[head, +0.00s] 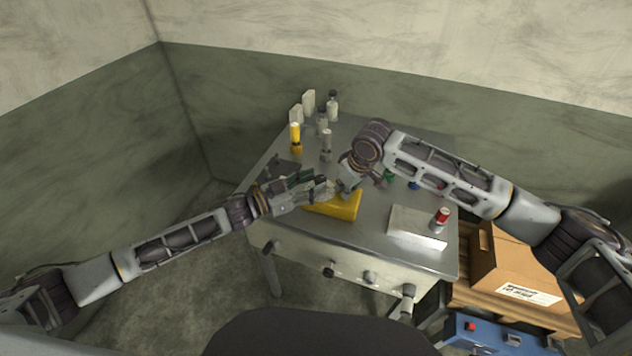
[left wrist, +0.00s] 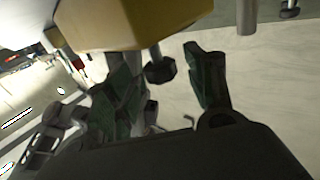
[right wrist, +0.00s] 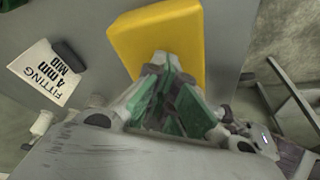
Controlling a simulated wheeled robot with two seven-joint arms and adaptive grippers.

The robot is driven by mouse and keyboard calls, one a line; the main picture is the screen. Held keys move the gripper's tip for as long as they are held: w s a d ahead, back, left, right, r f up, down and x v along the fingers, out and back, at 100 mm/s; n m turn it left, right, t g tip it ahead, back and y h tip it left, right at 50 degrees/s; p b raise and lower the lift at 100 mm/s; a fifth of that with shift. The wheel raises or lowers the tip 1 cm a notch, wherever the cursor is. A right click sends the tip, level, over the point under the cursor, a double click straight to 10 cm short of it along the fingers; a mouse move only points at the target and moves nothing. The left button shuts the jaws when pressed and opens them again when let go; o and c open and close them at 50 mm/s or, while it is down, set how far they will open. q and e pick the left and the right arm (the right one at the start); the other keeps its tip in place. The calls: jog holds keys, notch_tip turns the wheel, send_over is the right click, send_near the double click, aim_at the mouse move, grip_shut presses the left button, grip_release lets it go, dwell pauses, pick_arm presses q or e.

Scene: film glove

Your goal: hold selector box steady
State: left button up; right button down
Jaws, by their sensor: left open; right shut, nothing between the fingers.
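A yellow box (head: 345,206), which I take to be the selector box, lies near the front of the grey table. My left gripper (head: 325,187) is open at its left end. In the left wrist view the yellow body (left wrist: 130,25) fills the top, and a dark knob (left wrist: 160,70) on a short stem shows between the spread fingers (left wrist: 167,82). I cannot tell whether they touch it. My right gripper (head: 346,186) is shut and empty just behind the box. In the right wrist view its closed green fingertips (right wrist: 168,70) overlap the yellow box (right wrist: 185,35); contact is unclear.
The table (head: 375,240) has a yellow bottle (head: 295,135), grey bottles (head: 326,145) and white blocks at the back left. A white plate (head: 415,228) and a red-topped can (head: 441,216) stand right. A label card (right wrist: 45,72) reads "FITTING 4 mm MID". A cardboard box (head: 515,265) sits beyond the right edge.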

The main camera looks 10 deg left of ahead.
pick_arm(q)
jog(key=shift+w+d, duration=0.4)
jog(key=shift+d, duration=0.15)
jog(key=shift+c, duration=0.2)
jog(key=c, duration=1)
